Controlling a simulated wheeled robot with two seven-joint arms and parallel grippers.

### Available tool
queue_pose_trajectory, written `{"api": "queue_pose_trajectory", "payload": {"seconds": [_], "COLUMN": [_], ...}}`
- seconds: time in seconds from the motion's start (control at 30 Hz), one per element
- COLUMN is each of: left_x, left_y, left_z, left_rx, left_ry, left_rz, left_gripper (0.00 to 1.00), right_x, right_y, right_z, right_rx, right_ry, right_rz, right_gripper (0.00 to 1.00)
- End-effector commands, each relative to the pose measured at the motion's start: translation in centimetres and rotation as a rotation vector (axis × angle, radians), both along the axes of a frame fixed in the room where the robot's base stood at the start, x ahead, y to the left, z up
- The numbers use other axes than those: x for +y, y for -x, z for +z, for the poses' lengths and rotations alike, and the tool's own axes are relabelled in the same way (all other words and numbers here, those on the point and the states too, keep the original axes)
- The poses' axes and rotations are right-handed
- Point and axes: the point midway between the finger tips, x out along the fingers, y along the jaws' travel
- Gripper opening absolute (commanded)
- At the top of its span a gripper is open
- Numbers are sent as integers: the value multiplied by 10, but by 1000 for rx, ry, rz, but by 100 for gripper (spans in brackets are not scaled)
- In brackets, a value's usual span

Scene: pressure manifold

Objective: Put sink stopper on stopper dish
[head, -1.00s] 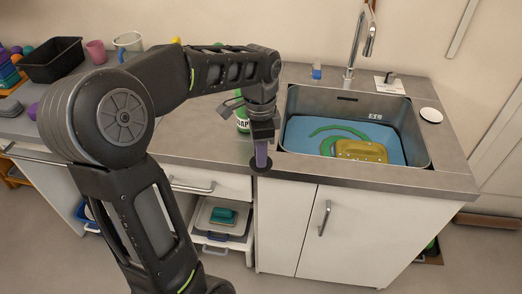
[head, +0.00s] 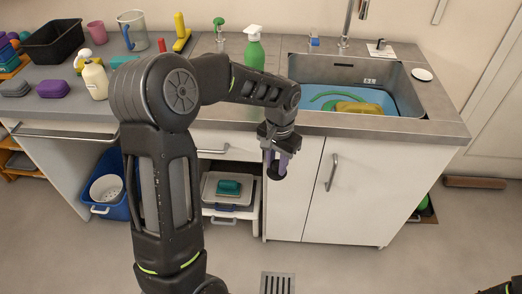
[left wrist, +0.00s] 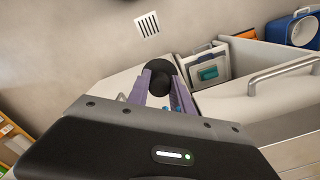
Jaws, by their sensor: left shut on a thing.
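My left gripper (head: 279,160) points down in front of the cabinet, below the counter's front edge. It is shut on the sink stopper (head: 275,175), a round black disc at the fingertips. In the left wrist view the black disc (left wrist: 160,72) shows between the far ends of the two purple fingers; its stem is hidden. A small round white dish (head: 422,74), which looks like the stopper dish, lies on the counter right of the sink and appears empty. It is well apart from the gripper.
The faucet (head: 347,25) rises behind the sink. The counter's front edge (head: 380,130) lies between gripper and dish.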

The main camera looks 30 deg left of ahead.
Motion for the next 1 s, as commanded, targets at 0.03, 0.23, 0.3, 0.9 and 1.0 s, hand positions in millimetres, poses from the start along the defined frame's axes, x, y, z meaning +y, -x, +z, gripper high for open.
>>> {"api": "queue_pose_trajectory", "payload": {"seconds": [0.03, 0.23, 0.3, 0.9, 1.0], "left_x": [-12, -63, -80, -102, -102], "left_y": [-2, -4, -1, 6, 5], "left_z": [-23, -98, -119, -143, -143], "left_rx": [6, 4, 2, -2, -2], "left_ry": [0, 2, 5, 12, 12], "left_rz": [19, 83, 88, 90, 90], "left_gripper": [0, 0, 0, 0, 0], "right_x": [0, 0, 0, 0, 0], "right_y": [0, 0, 0, 0, 0], "right_z": [-8, -26, -30, -33, -33], "right_rx": [0, -1, -1, -1, -1], "right_ry": [0, 0, 0, 0, 0], "right_rz": [0, 0, 0, 0, 0], "right_gripper": [36, 36, 36, 36, 36]}}
